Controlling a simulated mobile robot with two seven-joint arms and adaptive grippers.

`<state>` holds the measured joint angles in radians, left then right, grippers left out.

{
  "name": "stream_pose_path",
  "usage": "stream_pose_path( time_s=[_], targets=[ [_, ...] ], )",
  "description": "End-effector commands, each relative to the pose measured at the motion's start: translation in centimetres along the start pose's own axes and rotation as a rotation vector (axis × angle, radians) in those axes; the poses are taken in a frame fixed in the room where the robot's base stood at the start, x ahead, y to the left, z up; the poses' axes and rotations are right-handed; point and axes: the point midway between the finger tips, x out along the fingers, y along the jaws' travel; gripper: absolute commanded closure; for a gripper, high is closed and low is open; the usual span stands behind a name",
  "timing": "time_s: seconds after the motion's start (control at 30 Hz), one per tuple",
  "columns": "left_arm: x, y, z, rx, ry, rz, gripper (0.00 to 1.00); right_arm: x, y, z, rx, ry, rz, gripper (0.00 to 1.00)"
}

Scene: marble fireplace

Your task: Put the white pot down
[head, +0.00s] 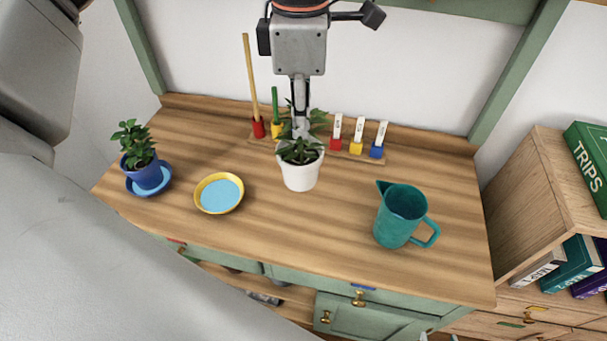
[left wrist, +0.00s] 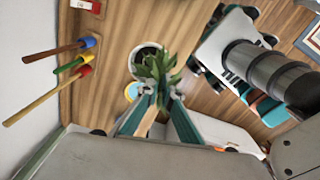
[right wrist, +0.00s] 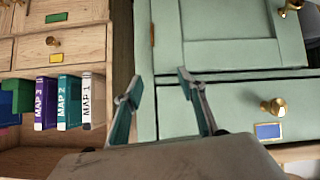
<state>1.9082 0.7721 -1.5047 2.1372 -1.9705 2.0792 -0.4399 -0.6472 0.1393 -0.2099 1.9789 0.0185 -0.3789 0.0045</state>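The white pot (head: 300,174) with a green leafy plant stands upright at the middle of the wooden top in the head view. Whether its base touches the wood is unclear. My left gripper (head: 300,124) points down from above, at the plant. In the left wrist view, its fingers (left wrist: 162,93) are partly closed with leaves between them, beside the white pot's rim (left wrist: 136,62); leaves hide the contact. My right gripper (right wrist: 157,85) is open and empty, low in front of the cabinet. A yellow saucer (head: 203,206) with a light blue inside lies empty, left of the white pot.
A blue pot (head: 141,172) with a plant sits in a blue saucer at the left. A teal jug (head: 397,222) stands at the right. A rack (head: 360,157) of colored tools runs along the back. Bare wood lies between pot and jug. A bookshelf (head: 545,205) adjoins the right side.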

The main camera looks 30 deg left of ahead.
Motion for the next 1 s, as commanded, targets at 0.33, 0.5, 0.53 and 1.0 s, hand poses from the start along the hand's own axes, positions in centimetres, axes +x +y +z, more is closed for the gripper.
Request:
stream_pose_path(
  time_s=[0.33, 0.5, 0.53, 1.0],
  targets=[
    [7.1, -0.1, 0.0, -0.002, -0.001, -0.001, 1.00, 0.3, 0.3, -0.2, -0.006, 0.009, 0.007, 0.60],
    [8.0, -0.1, 0.0, -0.003, -0.002, 0.001, 1.00, 0.4, 0.6, -0.7, -0.008, 0.018, 0.011, 0.60],
    [8.2, -0.1, 0.0, -0.003, -0.002, 0.001, 1.00, 0.5, 0.6, -0.7, -0.008, 0.019, 0.012, 0.60],
    [12.2, -0.1, 0.1, -0.003, -0.003, 0.002, 1.00, 0.7, 0.6, -0.2, -0.012, 0.013, 0.012, 0.60]
  ],
)
